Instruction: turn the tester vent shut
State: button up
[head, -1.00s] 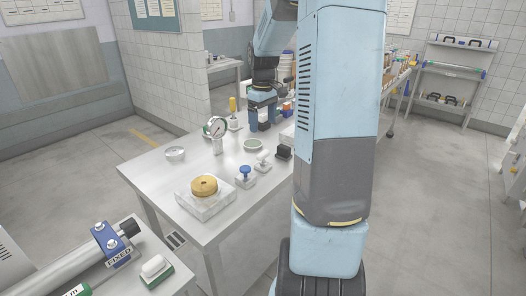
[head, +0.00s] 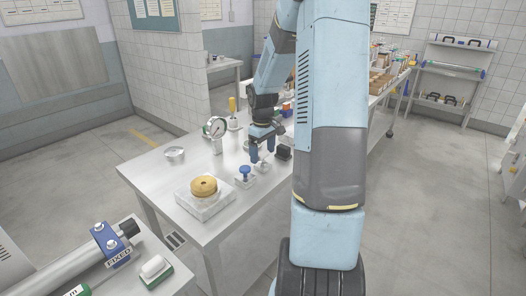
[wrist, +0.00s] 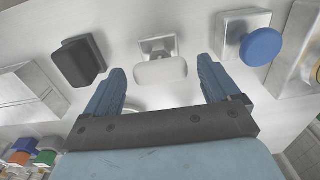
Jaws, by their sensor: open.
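My gripper (head: 261,151) is over the metal table, open and empty, with its fingers pointing down. In the wrist view my gripper's (wrist: 160,75) two blue fingers are spread, and a white knob (wrist: 160,71) on a small metal base shows between and just past their tips. In the head view the white knob (head: 264,162) is partly covered by the fingers. A blue knob (head: 244,170) and a black block-like handle (head: 283,153) stand on either side of it; both also show in the wrist view, blue (wrist: 262,47) and black (wrist: 79,60). No label shows which one is the tester vent.
A round dial gauge (head: 216,127) stands behind, with a yellow-handled tool (head: 232,105) beyond it.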

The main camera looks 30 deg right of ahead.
jog(key=c, duration=1.1)
jog(key=shift+o, duration=0.2)
jog(key=shift+m, duration=0.3)
jog(key=m, duration=0.3)
jog(key=shift+m, duration=0.3)
jog(key=m, duration=0.9)
jog(key=shift+a+m, duration=0.1)
jog(key=shift+m, duration=2.2)
